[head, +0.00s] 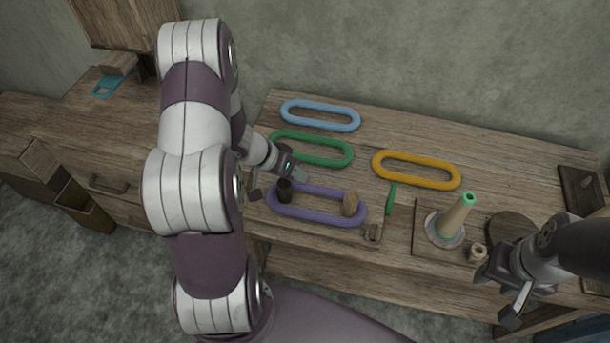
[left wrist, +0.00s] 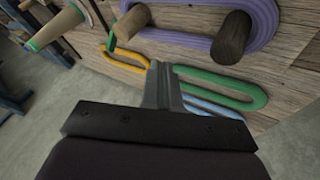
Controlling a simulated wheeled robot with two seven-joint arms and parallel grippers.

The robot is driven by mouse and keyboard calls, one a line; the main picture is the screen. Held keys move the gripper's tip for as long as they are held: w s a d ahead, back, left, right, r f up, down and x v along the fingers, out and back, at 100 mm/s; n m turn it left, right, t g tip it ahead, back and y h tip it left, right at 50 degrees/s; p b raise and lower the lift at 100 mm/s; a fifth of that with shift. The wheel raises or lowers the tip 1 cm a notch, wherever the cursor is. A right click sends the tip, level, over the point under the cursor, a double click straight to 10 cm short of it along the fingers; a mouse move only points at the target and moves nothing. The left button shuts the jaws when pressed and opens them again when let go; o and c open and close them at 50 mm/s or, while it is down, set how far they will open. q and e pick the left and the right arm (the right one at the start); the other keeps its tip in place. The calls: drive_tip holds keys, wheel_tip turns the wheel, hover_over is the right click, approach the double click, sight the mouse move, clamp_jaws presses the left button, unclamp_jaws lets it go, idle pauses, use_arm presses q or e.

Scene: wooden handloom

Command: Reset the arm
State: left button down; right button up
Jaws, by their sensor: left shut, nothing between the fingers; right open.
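My left gripper (head: 301,176) is shut and empty, above the table at the far edge of the purple loop. Its fingers are pressed together in the left wrist view (left wrist: 163,84). The purple loop (head: 318,219) lies around two pegs, a dark one (head: 284,191) and a lighter wooden one (head: 350,204). It also shows in the left wrist view (left wrist: 193,40). My right gripper (head: 499,297) is open and empty, at the front right near the table's edge. My left arm hides part of the table's left side.
Blue (head: 320,115), green (head: 313,149) and orange (head: 416,170) loops lie flat on the table. A green stick (head: 391,198) and a cone (head: 456,215) with a green tip stand right of the purple loop. A teal piece (head: 108,85) lies far left.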

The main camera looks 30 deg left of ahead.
use_arm(q)
drive_tip(key=shift+d+r, duration=0.1)
drive_tip(key=shift+d, duration=0.15)
drive_tip(key=shift+a, duration=0.15)
drive_tip(key=s+a+r+g+y, duration=0.2)
drive_tip(key=s+a+g+y, duration=0.1)
drive_tip(key=s+a+y, duration=0.3)
drive_tip(key=s+d+r, duration=0.2)
drive_tip(key=d+r, duration=0.3)
drive_tip(key=d, duration=0.2)
drive_tip(key=s+d+r, duration=0.3)
drive_tip(key=d+r, duration=0.2)
drive_tip(key=d, duration=0.2)
drive_tip(key=shift+n, duration=0.3)
